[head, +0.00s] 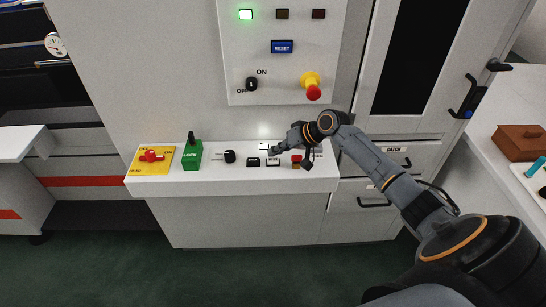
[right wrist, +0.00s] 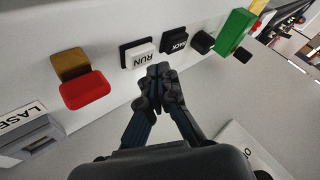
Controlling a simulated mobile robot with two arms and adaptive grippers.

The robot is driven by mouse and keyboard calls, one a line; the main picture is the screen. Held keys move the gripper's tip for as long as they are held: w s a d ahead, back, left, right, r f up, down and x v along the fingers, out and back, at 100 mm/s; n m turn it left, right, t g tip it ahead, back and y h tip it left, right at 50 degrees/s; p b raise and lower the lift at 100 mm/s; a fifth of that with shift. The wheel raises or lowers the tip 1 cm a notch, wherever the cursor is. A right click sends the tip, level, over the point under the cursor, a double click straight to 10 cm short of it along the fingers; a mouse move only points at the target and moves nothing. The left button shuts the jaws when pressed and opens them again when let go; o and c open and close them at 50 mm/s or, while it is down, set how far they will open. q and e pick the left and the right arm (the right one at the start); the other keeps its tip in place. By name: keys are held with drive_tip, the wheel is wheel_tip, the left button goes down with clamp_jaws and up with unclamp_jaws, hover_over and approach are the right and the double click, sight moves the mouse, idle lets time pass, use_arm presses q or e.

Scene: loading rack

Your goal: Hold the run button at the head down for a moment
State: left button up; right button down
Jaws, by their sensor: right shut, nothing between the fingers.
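The RUN button (head: 273,162) is a white cap in a dark frame on the front shelf of the console. In the right wrist view, the RUN button (right wrist: 144,56) appears upside down, with its lettering readable. My right gripper (head: 277,151) is shut and empty, its fingertips close by the RUN button. In the right wrist view, the closed fingertips (right wrist: 160,72) are right beside the button's edge. I cannot tell whether they touch it. The button's face is not covered in that view. My left gripper is not in view.
A dark button (head: 253,162) sits just left of RUN, and a red-and-yellow control (head: 297,161) just right. Farther left are a black knob (head: 230,156), a green lock block (head: 192,155) and a yellow plate (head: 150,160). A red emergency knob (head: 313,92) is on the panel above.

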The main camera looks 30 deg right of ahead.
sight(276, 160)
wheel_tip(276, 160, up, 5)
drive_tip(key=p, duration=0.4)
drive_tip(key=shift+r+p, duration=0.1)
drive_tip(key=shift+p, duration=0.25)
idle(0.4)
